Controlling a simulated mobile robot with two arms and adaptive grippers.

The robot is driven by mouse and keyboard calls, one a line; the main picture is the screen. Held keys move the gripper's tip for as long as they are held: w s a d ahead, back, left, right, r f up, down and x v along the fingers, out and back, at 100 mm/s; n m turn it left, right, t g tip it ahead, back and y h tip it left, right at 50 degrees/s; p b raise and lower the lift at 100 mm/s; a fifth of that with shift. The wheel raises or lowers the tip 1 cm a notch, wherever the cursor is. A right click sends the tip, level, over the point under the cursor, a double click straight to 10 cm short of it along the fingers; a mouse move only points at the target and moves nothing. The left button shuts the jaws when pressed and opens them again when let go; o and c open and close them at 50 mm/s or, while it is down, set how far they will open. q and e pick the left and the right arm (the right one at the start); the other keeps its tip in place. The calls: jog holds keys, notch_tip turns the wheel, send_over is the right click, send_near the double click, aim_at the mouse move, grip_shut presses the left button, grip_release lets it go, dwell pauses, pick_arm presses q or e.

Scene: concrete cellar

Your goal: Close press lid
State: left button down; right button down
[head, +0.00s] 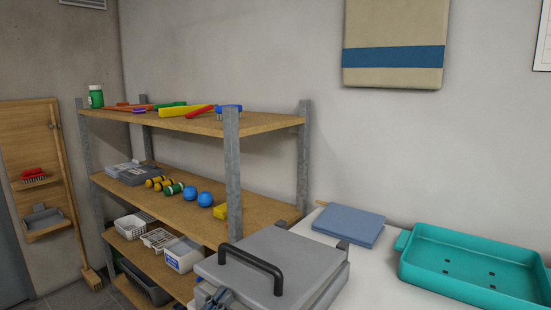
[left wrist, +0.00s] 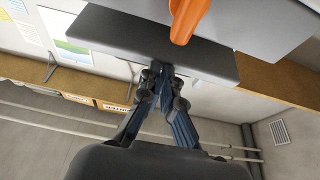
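The press has a grey lid (head: 242,268) with a black bar handle (head: 250,262), at the bottom middle of the head view. The lid lies low and nearly level over the press body; I cannot tell whether it is fully seated. My left gripper (head: 216,299) is at the lid's front left edge, partly cut off by the frame. In the left wrist view, the left gripper (left wrist: 163,75) has its fingertips together at the edge of a dark grey slab (left wrist: 140,40); contact is unclear. An orange part (left wrist: 186,20) shows above the slab. My right gripper is out of view.
A white table carries a blue folded cloth or pad (head: 349,226) and a teal tray (head: 475,265) right of the press. A wooden shelf unit (head: 185,203) with metal posts stands close behind and left, holding tools, blue balls and bins. A wall pad (head: 395,30) hangs above.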

pick_arm(q)
jog(key=shift+w+f, duration=0.2)
jog(key=shift+f, duration=0.3)
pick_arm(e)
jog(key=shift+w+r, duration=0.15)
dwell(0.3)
